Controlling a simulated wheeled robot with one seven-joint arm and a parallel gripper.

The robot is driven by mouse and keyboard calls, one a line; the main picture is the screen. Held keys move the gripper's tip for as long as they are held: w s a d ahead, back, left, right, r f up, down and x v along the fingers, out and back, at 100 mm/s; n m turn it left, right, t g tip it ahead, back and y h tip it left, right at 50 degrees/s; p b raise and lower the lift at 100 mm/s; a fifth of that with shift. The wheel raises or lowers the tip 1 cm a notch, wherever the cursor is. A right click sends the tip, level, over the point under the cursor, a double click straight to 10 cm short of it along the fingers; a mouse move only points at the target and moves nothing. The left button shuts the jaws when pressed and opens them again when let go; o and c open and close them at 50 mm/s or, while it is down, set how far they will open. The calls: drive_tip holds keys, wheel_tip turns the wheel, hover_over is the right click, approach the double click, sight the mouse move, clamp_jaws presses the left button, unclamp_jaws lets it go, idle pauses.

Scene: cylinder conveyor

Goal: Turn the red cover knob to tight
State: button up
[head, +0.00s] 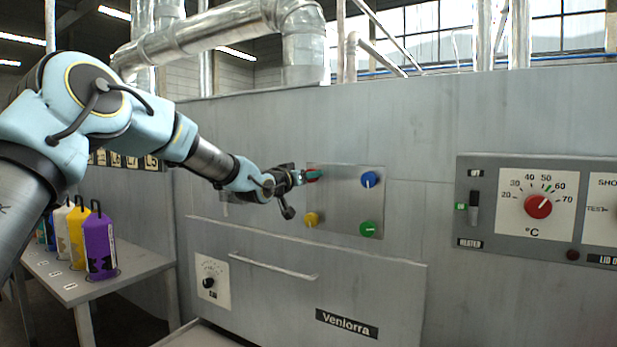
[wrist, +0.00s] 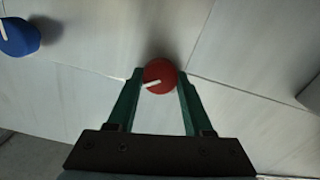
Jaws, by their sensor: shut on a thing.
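The red cover knob (head: 314,174) sits at the upper left of a square metal plate (head: 342,198) on the grey machine wall. In the wrist view the red knob (wrist: 160,68) is between the two green fingers, with its white mark pointing left and slightly down. My gripper (head: 304,176) reaches in from the left and is shut on the red knob; it also fills the lower middle of the wrist view (wrist: 160,84). In the head view the gripper partly hides the knob, and its mark cannot be read. No tight label is legible.
A blue knob (head: 370,179), a yellow knob (head: 311,219) and a green knob (head: 368,228) share the plate. Below is a drawer handle (head: 273,267). A heater panel (head: 487,245) is at right. Several bottles stand on a side table (head: 105,287) at left.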

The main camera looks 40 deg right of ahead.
clamp_jaws()
drive_tip(key=shift+m+b, duration=0.3)
drive_tip(key=shift+b, duration=0.1)
drive_tip(key=shift+s+f+m+b, duration=0.15)
drive_tip(key=shift+m+b, duration=3.75)
drive_tip(key=shift+m, duration=2.05)
drive_tip(key=shift+s+f+m+b, duration=0.1)
drive_tip(key=shift+m+b, duration=3.75)
drive_tip(key=shift+m, duration=2.1)
